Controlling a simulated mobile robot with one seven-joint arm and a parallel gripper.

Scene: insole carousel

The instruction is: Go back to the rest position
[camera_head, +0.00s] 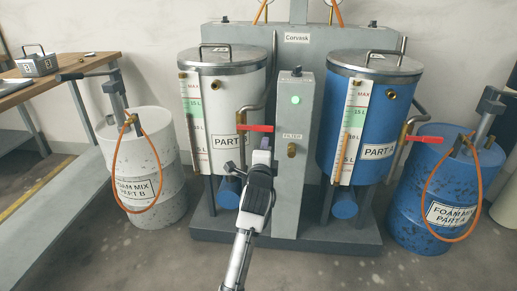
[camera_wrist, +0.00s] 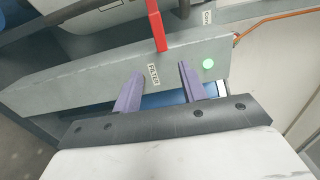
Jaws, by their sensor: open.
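My gripper (camera_head: 262,146) is in front of the machine, just below the left red lever (camera_head: 257,128) in the head view. In the wrist view its two purple fingers (camera_wrist: 161,70) stand apart with nothing between them. The red lever (camera_wrist: 156,25) shows beyond the fingertips, its lower end lying in line with the gap. The grey centre column (camera_head: 294,190) with a lit green button (camera_head: 295,100) stands just right of my gripper; the button also shows in the wrist view (camera_wrist: 208,64).
A white PART B tank (camera_head: 240,95) and a blue PART A tank (camera_head: 385,125) flank the column. A second red lever (camera_head: 425,139) is at the right. Drums (camera_head: 165,165) (camera_head: 410,185) with orange hoses stand outside. A wooden table (camera_head: 90,65) is at left. Floor shows in front.

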